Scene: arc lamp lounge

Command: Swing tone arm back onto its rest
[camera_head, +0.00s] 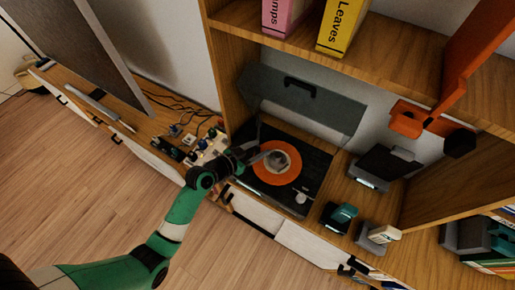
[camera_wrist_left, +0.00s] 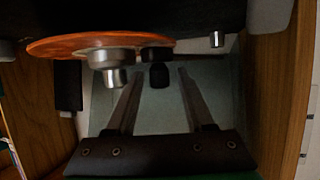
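The record player (camera_head: 318,160) is a dark deck with an orange record on it, in a cubby of the wooden shelf unit. My left gripper (camera_head: 270,155) reaches over the record's upper left from the left. In the left wrist view its two fingers (camera_wrist_left: 159,72) are open and apart. A dark stubby cylinder (camera_wrist_left: 159,77) shows between the fingertips, and whether they touch it is unclear. The orange record (camera_wrist_left: 70,43) shows at the upper left of that view. A thin dark bar behind the fingertips may be the tone arm, but I cannot tell. My right gripper is not in view.
A grey lid (camera_head: 315,107) stands raised behind the deck. A small control box with knobs (camera_head: 208,148) stands left of the deck. Dark and teal items (camera_head: 341,216) stand to its right. Pink and yellow boxes (camera_head: 344,22) stand on the shelf above. Wooden cubby walls limit sideways room.

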